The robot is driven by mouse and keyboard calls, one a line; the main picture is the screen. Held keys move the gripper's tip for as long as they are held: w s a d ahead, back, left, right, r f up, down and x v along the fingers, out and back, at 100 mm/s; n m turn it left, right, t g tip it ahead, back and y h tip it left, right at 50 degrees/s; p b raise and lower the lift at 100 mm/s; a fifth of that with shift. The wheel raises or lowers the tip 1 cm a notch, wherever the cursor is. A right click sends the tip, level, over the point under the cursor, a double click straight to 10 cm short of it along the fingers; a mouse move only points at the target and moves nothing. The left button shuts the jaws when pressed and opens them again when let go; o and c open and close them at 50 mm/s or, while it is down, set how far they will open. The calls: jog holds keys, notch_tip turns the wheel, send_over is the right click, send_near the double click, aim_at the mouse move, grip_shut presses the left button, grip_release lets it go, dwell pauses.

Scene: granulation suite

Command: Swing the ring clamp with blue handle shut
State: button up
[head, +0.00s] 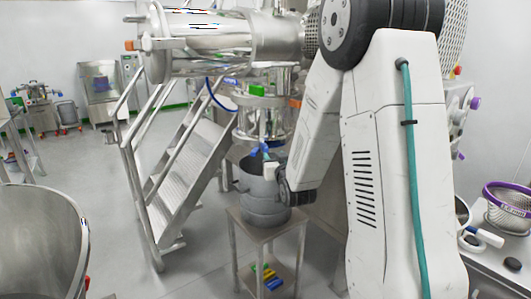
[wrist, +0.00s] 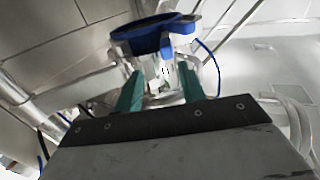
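A blue part, which looks like the ring clamp's handle (head: 259,149), shows at the lower end of the steel column in the head view, right by my fingertips. In the wrist view a blue band with a rounded end (wrist: 150,36) lies just beyond my fingertips, around or beside a shiny metal and clear part. My gripper (wrist: 161,88) has its two teal fingers apart, with no clear hold on anything between them. In the head view my gripper (head: 266,153) is small and partly hidden by my arm. I cannot tell whether it touches the blue part or how far the clamp is open.
A grey pot (head: 262,207) stands on a small steel table (head: 242,222) below the column. Steel steps (head: 190,165) stand to the left. A large steel bowl (head: 40,240) is at front left. A bench with a purple-rimmed sieve (head: 508,197) is at right.

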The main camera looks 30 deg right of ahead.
aim_at(266, 150)
jog(key=x, duration=0.3)
jog(key=a+x, duration=0.1)
jog(key=x, duration=0.2)
jog(key=shift+w+a, duration=0.15)
jog(key=shift+w, duration=0.2)
jog(key=shift+w+d, duration=0.2)
jog(key=shift+w, duration=0.25)
grip_shut()
jog(key=shift+d+y, duration=0.1)
jog(key=shift+y, duration=0.2)
